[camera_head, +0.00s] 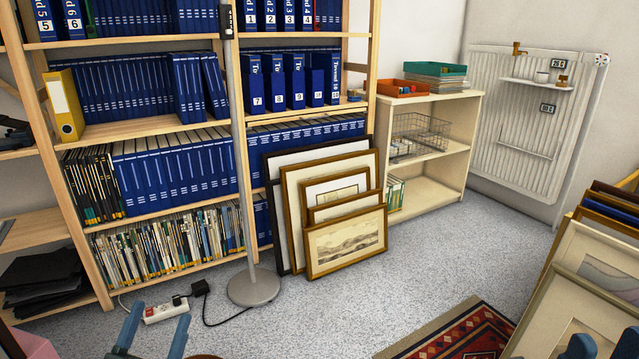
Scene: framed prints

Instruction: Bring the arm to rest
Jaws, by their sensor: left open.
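My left gripper (161,314) shows at the bottom left as two blue fingers standing apart with nothing between them. It is open and empty, seen against the carpet in front of the white power strip. Blue parts of my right gripper (603,340) show at the bottom right edge, in front of the leaning frames. Most of it is cut off by the picture edge, so its jaw state is unclear. My arms are mostly below the view.
A lamp stand's round base (254,286), a power strip (166,309) and its cable lie near the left gripper. Framed prints (345,243) lean on the blue-binder shelves. More frames (575,315) stand at right, beside a red rug (462,335). The middle grey carpet is clear.

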